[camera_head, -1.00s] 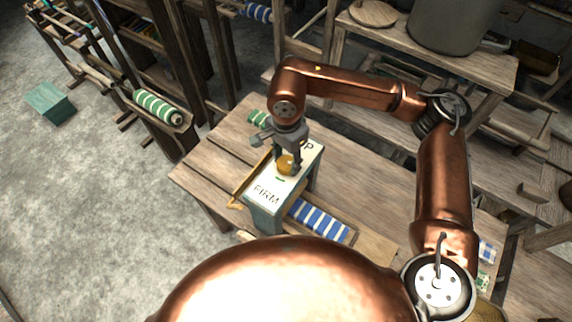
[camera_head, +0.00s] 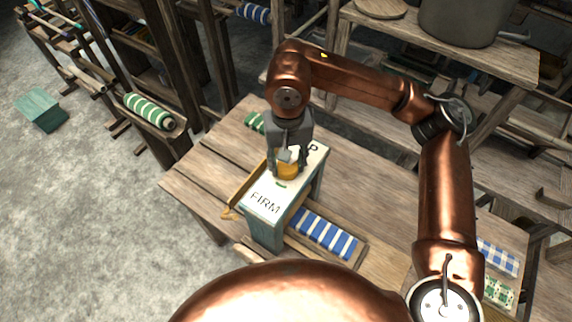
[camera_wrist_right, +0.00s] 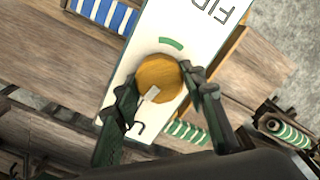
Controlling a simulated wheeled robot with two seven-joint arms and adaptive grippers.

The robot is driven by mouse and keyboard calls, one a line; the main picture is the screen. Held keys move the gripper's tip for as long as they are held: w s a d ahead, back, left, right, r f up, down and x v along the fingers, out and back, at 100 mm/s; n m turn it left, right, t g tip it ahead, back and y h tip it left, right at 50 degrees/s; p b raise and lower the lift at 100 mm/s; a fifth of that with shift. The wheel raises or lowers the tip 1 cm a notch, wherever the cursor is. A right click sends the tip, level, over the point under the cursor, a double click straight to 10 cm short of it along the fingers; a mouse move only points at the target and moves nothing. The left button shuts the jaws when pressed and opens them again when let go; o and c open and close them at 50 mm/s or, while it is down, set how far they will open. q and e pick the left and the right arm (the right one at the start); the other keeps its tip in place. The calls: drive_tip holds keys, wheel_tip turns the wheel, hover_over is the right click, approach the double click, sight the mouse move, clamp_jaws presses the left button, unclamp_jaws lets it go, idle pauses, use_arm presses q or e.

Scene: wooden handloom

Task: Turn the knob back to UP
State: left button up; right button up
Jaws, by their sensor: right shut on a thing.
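The round yellow-brown wooden knob (camera_head: 288,168) sits on top of a box (camera_head: 263,203) with a white top and grey-green sides. The word FIRM is at the near end of the top, and the letter P shows at the far end, the rest hidden by my gripper. My right gripper (camera_head: 287,172) comes down from above and is shut on the knob. In the right wrist view the knob (camera_wrist_right: 158,84) lies between the two fingers, with a pale pointer mark on it. A green mark (camera_wrist_right: 172,43) is on the panel beside the knob, on the FIRM side. My left gripper is not in view.
The box stands on a wooden table (camera_head: 215,155). A blue-and-white striped cloth (camera_head: 325,235) lies to its right, and a green-striped roll (camera_head: 254,121) lies behind. A wooden stick (camera_head: 247,186) is along the box's left side. Shelves stand behind.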

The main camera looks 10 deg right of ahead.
sight(288, 165)
drive_tip(key=shift+o, duration=0.3)
drive_tip(key=n+b, duration=0.2)
drive_tip(key=n, duration=0.1)
drive_tip(key=n+b, duration=0.1)
drive_tip(key=n, duration=0.1)
drive_tip(key=shift+s+f+b, duration=0.1)
drive_tip(key=shift+f+b, duration=0.15)
drive_tip(key=shift+b, duration=0.05)
drive_tip(key=n+b, duration=0.1)
drive_tip(key=n, duration=0.1)
drive_tip(key=shift+r+n, duration=0.1)
drive_tip(key=shift+n, duration=0.2)
use_arm(q)
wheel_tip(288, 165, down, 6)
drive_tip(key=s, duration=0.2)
drive_tip(key=shift+b, duration=0.35)
use_arm(e)
drive_tip(key=shift+r+n, duration=0.15)
drive_tip(key=shift+n, duration=0.55)
drive_tip(key=shift+c, duration=0.3)
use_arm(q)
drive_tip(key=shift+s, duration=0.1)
use_arm(e)
drive_tip(key=shift+r, duration=0.1)
drive_tip(key=o, duration=1.2)
drive_tip(key=shift+c, duration=0.2)
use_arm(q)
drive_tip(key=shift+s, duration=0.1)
